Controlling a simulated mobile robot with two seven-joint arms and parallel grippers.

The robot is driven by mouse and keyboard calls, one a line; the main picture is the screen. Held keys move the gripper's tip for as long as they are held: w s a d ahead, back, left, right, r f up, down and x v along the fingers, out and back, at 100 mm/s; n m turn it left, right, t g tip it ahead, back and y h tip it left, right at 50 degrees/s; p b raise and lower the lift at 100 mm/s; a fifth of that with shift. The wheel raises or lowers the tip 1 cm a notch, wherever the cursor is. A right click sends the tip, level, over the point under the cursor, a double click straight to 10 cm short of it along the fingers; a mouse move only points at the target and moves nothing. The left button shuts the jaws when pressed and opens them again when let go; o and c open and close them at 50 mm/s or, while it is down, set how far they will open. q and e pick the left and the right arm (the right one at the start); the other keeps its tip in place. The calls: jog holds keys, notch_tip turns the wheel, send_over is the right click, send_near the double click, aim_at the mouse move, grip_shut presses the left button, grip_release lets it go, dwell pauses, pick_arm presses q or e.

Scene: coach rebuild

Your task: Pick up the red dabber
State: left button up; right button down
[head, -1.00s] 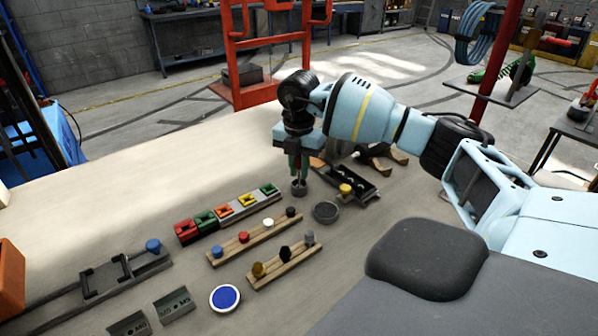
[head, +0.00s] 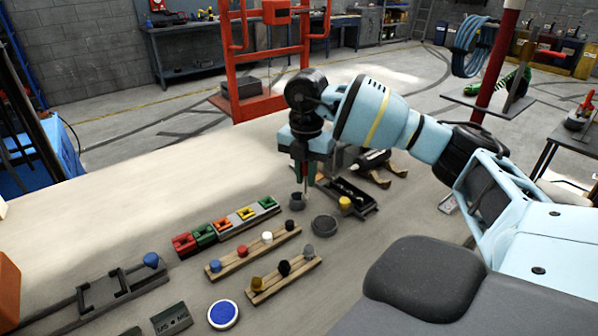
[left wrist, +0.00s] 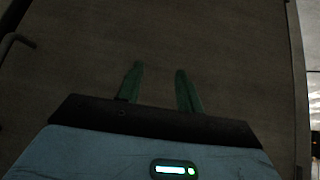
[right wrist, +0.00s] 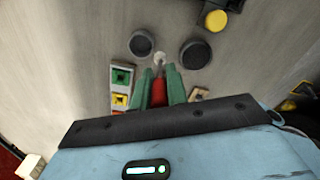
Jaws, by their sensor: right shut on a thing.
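The red dabber (right wrist: 159,88) is between the green fingers of my right gripper (right wrist: 160,95) in the right wrist view, its pale tip pointing away from the gripper. My right gripper (head: 303,181) is shut on it. In the head view the dabber hangs above the small dark cup (head: 297,202). In the right wrist view the tip appears beside that cup (right wrist: 141,43), not inside it. My left gripper (left wrist: 157,88) shows only in the left wrist view, open and empty, its fingers apart over a dark surface.
A wider dark round dish (head: 325,226) and a black tray (head: 352,197) with a yellow-topped piece (head: 345,203) stand close by. Coloured blocks (head: 226,228) and two wooden racks with pegs (head: 254,252) lie nearer. The bench (head: 120,205) is clear at the left.

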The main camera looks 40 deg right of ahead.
jog(key=s+a+r, duration=0.1)
jog(key=s+a, duration=0.1)
jog(key=s, duration=1)
jog(key=shift+s+a+b, duration=0.25)
jog(key=shift+a+b, duration=0.05)
jog(key=shift+a, duration=0.1)
